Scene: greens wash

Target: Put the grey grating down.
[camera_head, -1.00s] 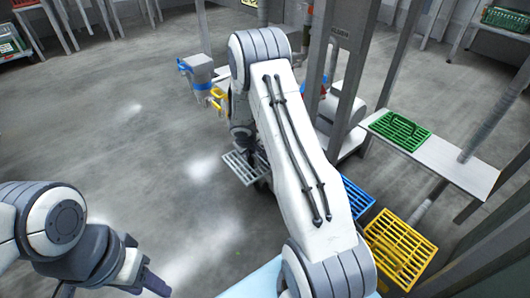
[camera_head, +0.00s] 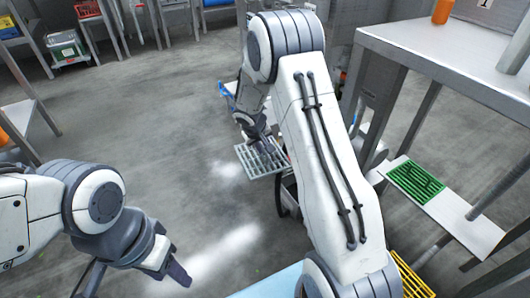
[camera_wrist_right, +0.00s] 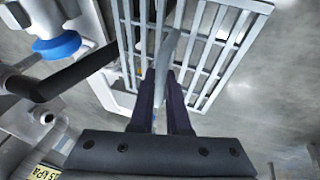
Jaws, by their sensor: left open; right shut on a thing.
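The grey grating (camera_head: 254,161) is a flat slatted panel held in the air above the floor, left of my right forearm in the head view. My right gripper (camera_head: 268,150) is shut on it. In the right wrist view the grating (camera_wrist_right: 238,42) fills the upper middle, and the dark fingers of my right gripper (camera_wrist_right: 167,92) close on a curved grey bar of it. My left gripper (camera_head: 180,277) is empty at the lower left of the head view, well apart from the grating. Its fingertips are small and dark there.
A green grating (camera_head: 416,181) lies on a low pale shelf (camera_head: 462,222) at the right. A yellow grating (camera_head: 412,280) shows at the lower right. A tall grey table (camera_head: 440,55) stands at the upper right. The floor (camera_head: 150,125) at left is open.

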